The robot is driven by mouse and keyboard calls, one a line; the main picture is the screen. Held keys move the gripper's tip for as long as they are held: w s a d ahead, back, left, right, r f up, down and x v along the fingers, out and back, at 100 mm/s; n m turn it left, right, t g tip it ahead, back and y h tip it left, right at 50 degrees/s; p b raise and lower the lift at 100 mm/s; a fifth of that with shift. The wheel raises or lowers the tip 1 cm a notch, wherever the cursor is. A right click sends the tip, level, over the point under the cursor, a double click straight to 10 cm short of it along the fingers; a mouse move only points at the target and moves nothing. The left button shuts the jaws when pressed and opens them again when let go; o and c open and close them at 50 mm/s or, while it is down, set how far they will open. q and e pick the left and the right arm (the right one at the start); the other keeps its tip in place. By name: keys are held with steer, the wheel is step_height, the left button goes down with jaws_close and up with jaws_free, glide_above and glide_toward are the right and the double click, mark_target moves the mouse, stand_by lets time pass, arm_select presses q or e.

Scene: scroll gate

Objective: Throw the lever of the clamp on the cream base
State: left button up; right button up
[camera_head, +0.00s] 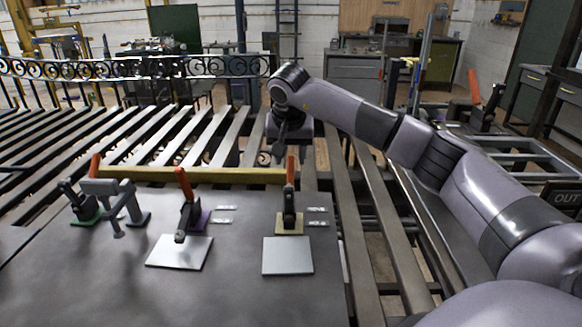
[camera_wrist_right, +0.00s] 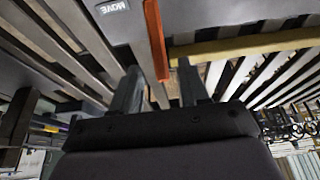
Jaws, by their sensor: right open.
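The clamp on the cream base (camera_head: 289,228) stands at the right of the grey table, with a black body and an orange-red lever (camera_head: 290,170) pointing upright. My right gripper (camera_head: 279,152) is just above and behind the lever's top. In the right wrist view the open gripper (camera_wrist_right: 158,88) has its two fingers apart, and the orange lever (camera_wrist_right: 155,40) shows between their lines, beyond the tips. No contact is visible. My left gripper does not show.
A clamp on a purple base (camera_head: 190,205) and one on a green base (camera_head: 80,205) stand further left, beside a grey bracket (camera_head: 115,200). A yellow bar (camera_head: 215,176) runs behind the clamps. Pale plates (camera_head: 287,257) lie in front. Slatted metal rails surround the table.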

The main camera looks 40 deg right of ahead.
mark_target(291, 166)
steer(key=x, duration=0.6)
steer(key=shift+w+d+f, duration=0.1)
steer(key=shift+f, duration=0.25)
steer(key=shift+c, duration=0.3)
jaws_close()
